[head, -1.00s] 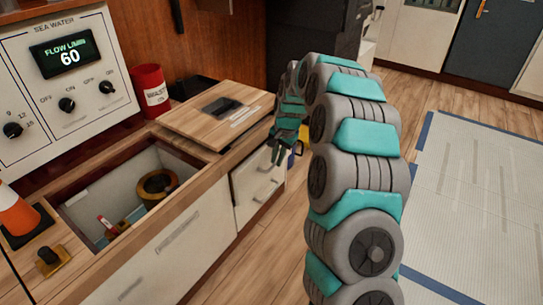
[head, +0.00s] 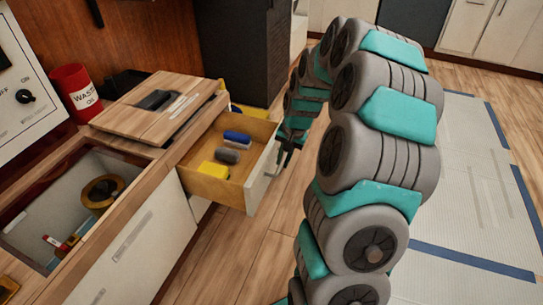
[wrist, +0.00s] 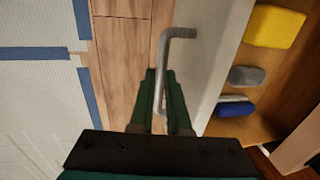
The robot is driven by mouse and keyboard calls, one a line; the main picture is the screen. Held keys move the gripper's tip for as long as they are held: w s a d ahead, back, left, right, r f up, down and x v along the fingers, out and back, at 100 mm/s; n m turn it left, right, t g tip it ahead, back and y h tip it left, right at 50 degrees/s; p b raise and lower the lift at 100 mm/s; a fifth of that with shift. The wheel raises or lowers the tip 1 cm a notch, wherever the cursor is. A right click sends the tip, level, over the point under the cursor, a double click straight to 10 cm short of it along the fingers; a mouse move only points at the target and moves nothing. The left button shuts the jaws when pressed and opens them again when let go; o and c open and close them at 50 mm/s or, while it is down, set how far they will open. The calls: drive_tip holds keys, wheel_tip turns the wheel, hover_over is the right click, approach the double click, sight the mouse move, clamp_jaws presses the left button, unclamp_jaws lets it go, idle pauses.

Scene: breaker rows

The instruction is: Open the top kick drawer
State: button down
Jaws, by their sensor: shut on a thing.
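The top kick drawer (head: 207,178) stands pulled out from the wooden cabinet in the head view. Inside lie a yellow block (head: 213,170), a grey item (head: 227,156) and a blue item (head: 237,137). My gripper (head: 287,150) is at the drawer's pale front panel (head: 262,178). In the wrist view my gripper (wrist: 160,100) is shut on the grey bar handle (wrist: 163,75), with its green fingers on either side of it. The same yellow block (wrist: 273,27) shows to the right of the panel.
An open bin (head: 50,190) in the counter holds a yellow roll (head: 102,191). A red can (head: 76,92) and a wooden lid board (head: 150,112) are on the counter. Wooden floor (head: 270,240) is clear in front of the drawer. A pale mat (head: 470,200) lies at right.

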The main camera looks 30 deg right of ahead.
drive_tip(key=shift+s+d, duration=0.25)
drive_tip(key=c, duration=0.9)
unclamp_jaws()
drive_tip(key=shift+r, duration=0.1)
drive_tip(key=r, duration=0.5)
drive_tip(key=s+d+r, duration=0.1)
drive_tip(key=r, duration=0.1)
drive_tip(key=shift+r+p, duration=0.25)
drive_tip(key=shift+p, duration=0.15)
